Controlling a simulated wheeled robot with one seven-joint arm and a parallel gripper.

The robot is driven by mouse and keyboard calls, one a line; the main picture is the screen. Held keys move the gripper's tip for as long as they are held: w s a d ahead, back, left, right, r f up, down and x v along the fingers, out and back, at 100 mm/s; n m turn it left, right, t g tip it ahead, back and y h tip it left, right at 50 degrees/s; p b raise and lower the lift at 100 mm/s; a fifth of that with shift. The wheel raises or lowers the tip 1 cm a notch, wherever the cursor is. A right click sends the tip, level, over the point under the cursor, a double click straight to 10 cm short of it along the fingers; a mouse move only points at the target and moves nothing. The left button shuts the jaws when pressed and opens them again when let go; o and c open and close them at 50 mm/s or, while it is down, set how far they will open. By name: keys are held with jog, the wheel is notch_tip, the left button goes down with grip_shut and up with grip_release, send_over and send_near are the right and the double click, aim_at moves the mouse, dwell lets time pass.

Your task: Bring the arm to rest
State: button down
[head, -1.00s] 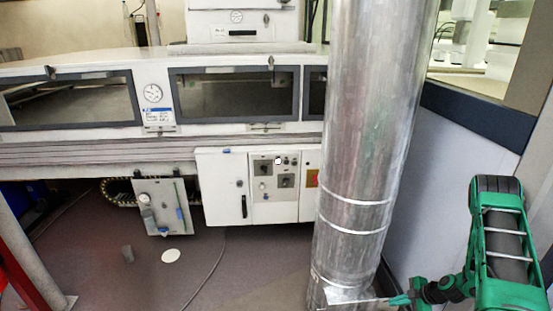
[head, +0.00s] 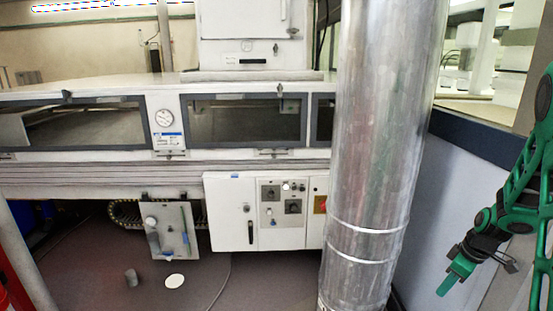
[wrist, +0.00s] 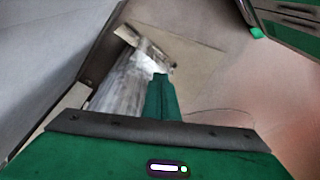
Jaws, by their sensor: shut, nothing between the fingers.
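My gripper (head: 447,287) shows at the lower right of the head view, at the end of my green arm. Its green fingers are together and point down and to the left, with nothing between them. It is to the right of the large metal duct, in front of the pale wall panel, and appears apart from both. In the wrist view the shut fingers (wrist: 160,95) point up the picture, with the duct behind and to the left of them.
A shiny metal duct (head: 385,150) stands upright left of my arm. A pale wall panel (head: 450,190) with a dark top rail is behind it. The white curing tunnel (head: 90,180) with windows and a control cabinet (head: 228,215) fills the left. A white disc (head: 174,281) lies on the floor.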

jog(key=s+a+r+m+g+h, duration=0.1)
jog(key=s+a+r+m, duration=0.15)
jog(key=s+r, duration=0.35)
jog(key=s+a+r+m, duration=0.1)
jog(key=s+r+m, duration=0.3)
jog(key=s+r, duration=0.25)
jog(key=s+a+r+m, duration=0.2)
jog(key=s+r+m, duration=0.1)
jog(key=s, duration=0.5)
jog(key=s+a+r+m+g, duration=0.1)
jog(key=s+a+r+m, duration=0.2)
jog(key=s, duration=0.5)
jog(key=shift+m, duration=0.65)
jog(key=shift+w+f+h, duration=0.25)
jog(key=shift+w+h, duration=0.05)
jog(key=shift+w, duration=0.35)
